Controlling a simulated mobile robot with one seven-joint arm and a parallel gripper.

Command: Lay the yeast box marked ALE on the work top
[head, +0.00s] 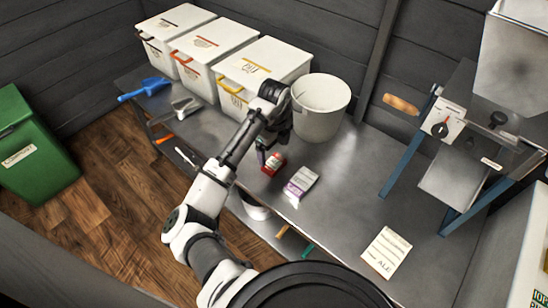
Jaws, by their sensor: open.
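A small red box with a pale top (273,163) is on the grey metal work top (345,190), near its front edge. A white and purple box (300,186) is just to its right, also near the front edge. Their print is too small to read, so I cannot tell which is marked ALE. A cream card (386,252) with "ALE" on it lies at the right front of the work top. My gripper (267,150) is open, pointing down close to the red box. I cannot tell whether it touches the box. My arm hides part of the work top.
Several white lidded bins line the back left, including one with a yellow handle (262,66). A white bucket (320,108) stands behind my gripper. A blue scoop (146,88) lies at the left. A mill on a blue stand (465,140) is at the right. The work top's middle is clear.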

